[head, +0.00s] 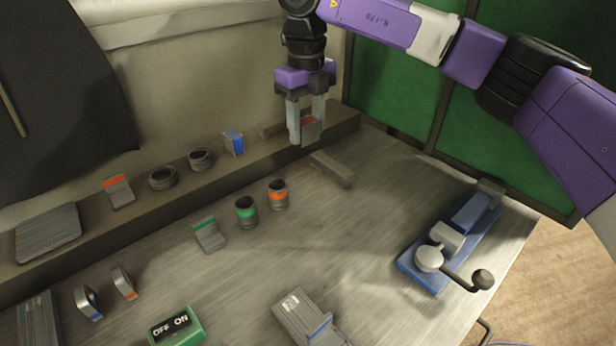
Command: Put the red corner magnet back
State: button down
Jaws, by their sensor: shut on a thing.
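My gripper (306,128) is at the top middle, pointing down over the right end of the raised ledge at the back of the bench. It is shut on a small grey and red piece, the red corner magnet (310,124). The fingers hide part of the magnet. I cannot tell whether the magnet touches the ledge (70,268) or hangs just above it.
On the ledge stand a blue block (233,142), two dark rings (162,177) and an orange-topped grey piece (117,191). A grey bar (332,169) lies below the gripper. Green-banded and orange-banded cups (278,195), a green switch box (176,327) and a blue vise (452,240) occupy the bench.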

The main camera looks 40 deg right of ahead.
aim_at(306, 189)
notch_tip(306, 189, down, 13)
jog(key=shift+f, duration=0.15)
dwell(0.4)
jog(key=shift+f, duration=0.15)
jog(key=c, duration=0.8)
grip_release()
jog(key=shift+o, duration=0.2)
notch_tip(306, 189, up, 12)
jog(key=shift+r, duration=0.15)
